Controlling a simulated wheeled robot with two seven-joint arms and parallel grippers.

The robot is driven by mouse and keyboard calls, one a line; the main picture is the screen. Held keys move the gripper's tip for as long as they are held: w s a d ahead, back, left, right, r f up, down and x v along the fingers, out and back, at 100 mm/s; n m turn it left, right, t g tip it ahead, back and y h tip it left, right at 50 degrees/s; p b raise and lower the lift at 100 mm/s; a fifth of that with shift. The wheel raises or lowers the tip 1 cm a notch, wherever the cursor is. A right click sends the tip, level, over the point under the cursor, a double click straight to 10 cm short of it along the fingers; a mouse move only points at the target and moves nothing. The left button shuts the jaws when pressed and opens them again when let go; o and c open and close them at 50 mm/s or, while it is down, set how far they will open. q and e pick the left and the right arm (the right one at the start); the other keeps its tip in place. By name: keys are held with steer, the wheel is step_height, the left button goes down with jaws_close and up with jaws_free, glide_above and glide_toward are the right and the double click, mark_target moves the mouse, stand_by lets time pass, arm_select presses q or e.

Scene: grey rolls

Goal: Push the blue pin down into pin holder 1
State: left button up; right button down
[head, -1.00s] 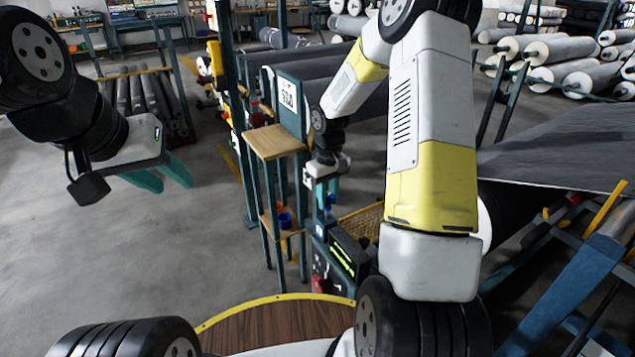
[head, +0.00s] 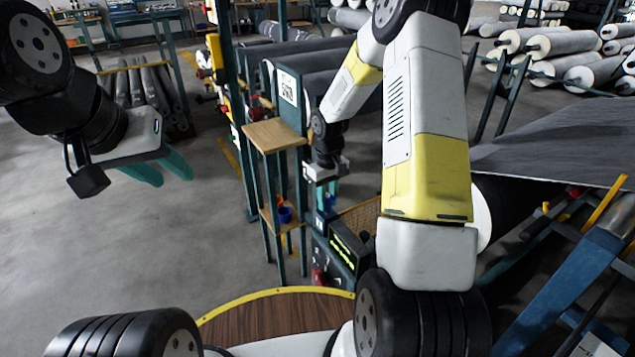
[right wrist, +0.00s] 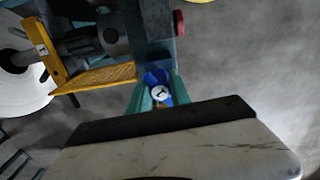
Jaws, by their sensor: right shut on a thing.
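The blue pin (right wrist: 151,79) shows in the right wrist view as a blue body with a round white, dark-marked face. It sits between the two teal fingers of my right gripper (right wrist: 160,92), which is shut on it. In the head view my right gripper (head: 327,190) points down just right of a small wooden-shelved stand, above a dark machine. The pin is small and mostly hidden there. Pin holder 1 cannot be made out clearly under the gripper. My left gripper (head: 162,169) is open and empty over bare floor at the left.
The wooden-shelved stand (head: 274,135) is close left of my right gripper, with a blue cup (head: 285,214) on its lower shelf. A lit green display (head: 347,253) and yellow mesh (right wrist: 95,78) are nearby. Grey rolls (head: 565,50) lie at the back right. Floor at left is clear.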

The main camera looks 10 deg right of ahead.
steer(key=shift+f, duration=0.55)
steer(key=c, duration=1.1)
jaws_free()
steer(key=shift+r, duration=3.9)
steer(key=shift+r, duration=0.1)
